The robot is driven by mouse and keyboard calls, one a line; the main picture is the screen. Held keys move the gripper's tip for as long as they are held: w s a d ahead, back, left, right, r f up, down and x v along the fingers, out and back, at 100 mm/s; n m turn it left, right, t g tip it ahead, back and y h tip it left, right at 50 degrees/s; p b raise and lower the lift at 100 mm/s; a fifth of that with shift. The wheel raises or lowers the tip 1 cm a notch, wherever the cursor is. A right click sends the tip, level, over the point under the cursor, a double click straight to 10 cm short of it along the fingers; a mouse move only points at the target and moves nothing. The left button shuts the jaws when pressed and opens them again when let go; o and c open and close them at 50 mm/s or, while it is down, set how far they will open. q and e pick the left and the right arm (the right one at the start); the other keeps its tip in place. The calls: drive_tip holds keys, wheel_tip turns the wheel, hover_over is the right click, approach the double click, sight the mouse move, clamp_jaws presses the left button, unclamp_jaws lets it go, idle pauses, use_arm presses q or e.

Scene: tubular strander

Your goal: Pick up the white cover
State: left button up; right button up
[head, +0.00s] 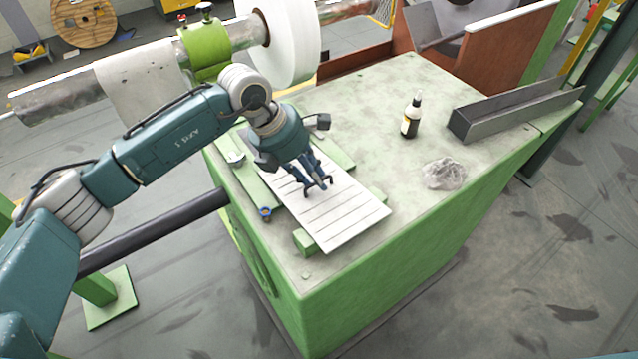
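The white cover (343,221) is a flat panel with several dark slots and a small dark handle (306,193) near its middle. It lies over green bars on the top of the green cabinet (375,95). My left gripper (318,184) points down at the handle, its fingers close together and overlapping it in the picture. Whether the fingers are shut on the handle is too small to tell. The gripper and wrist hide the far part of the cover. My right gripper is not in view.
A white roll (289,42) on a shaft is behind my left wrist.

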use_arm(q)
drive_tip(key=shift+d+f, duration=0.1)
drive_tip(key=shift+f, duration=0.1)
clamp_jaws()
drive_tip(key=shift+w+r, duration=0.1)
drive_tip(key=shift+r, duration=0.05)
drive_tip(key=shift+r, duration=0.1)
